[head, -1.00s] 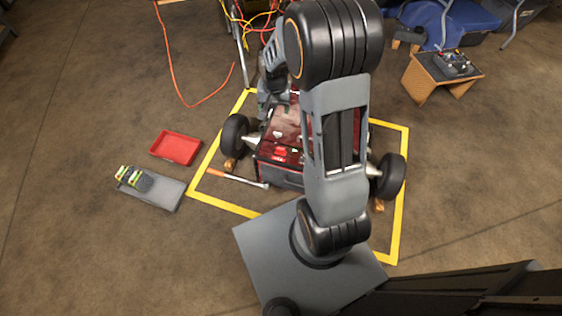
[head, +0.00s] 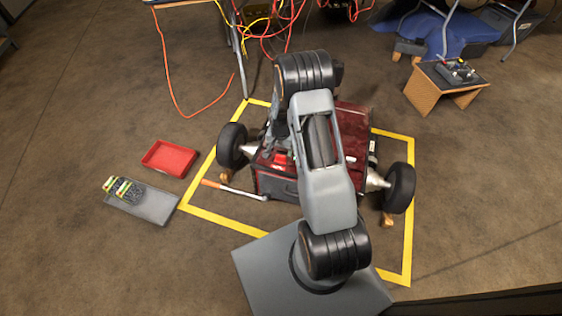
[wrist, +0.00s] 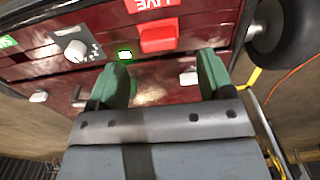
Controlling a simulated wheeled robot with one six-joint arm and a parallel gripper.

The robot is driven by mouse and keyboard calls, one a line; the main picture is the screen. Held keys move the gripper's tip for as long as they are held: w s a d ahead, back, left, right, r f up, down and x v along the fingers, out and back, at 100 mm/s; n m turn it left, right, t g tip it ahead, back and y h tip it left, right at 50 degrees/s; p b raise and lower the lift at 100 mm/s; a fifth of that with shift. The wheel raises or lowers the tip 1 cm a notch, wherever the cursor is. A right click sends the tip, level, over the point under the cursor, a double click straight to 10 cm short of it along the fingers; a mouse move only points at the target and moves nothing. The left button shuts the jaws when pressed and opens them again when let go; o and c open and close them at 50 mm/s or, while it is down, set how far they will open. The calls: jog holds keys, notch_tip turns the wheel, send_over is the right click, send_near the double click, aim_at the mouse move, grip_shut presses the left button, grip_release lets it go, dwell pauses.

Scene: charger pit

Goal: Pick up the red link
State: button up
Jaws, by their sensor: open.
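The red link (wrist: 160,39) is a bright red block on the dark red machine panel, just beside the red LIVE label (wrist: 152,4) in the wrist view. In the head view it shows as a small red patch (head: 281,160) near the machine's front edge. My gripper (wrist: 162,76) is open, with green fingers apart and nothing between them. The link lies beyond the fingertips, within the width of the gap, and looks apart from them. In the head view my arm hides much of the machine (head: 356,120).
Wheels (head: 232,145) flank the machine inside yellow floor tape (head: 225,222). A red tray (head: 170,157) and a grey mat (head: 155,207) lie on the floor at left.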

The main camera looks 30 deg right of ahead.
aim_at(280, 156)
jog(key=shift+s+f+b, duration=0.1)
jog(key=shift+f+b, duration=1.2)
jog(key=shift+f, duration=1.65)
jog(key=shift+c, duration=0.2)
jog(key=shift+r, duration=0.1)
jog(key=c, duration=0.8)
jog(key=shift+r, duration=0.15)
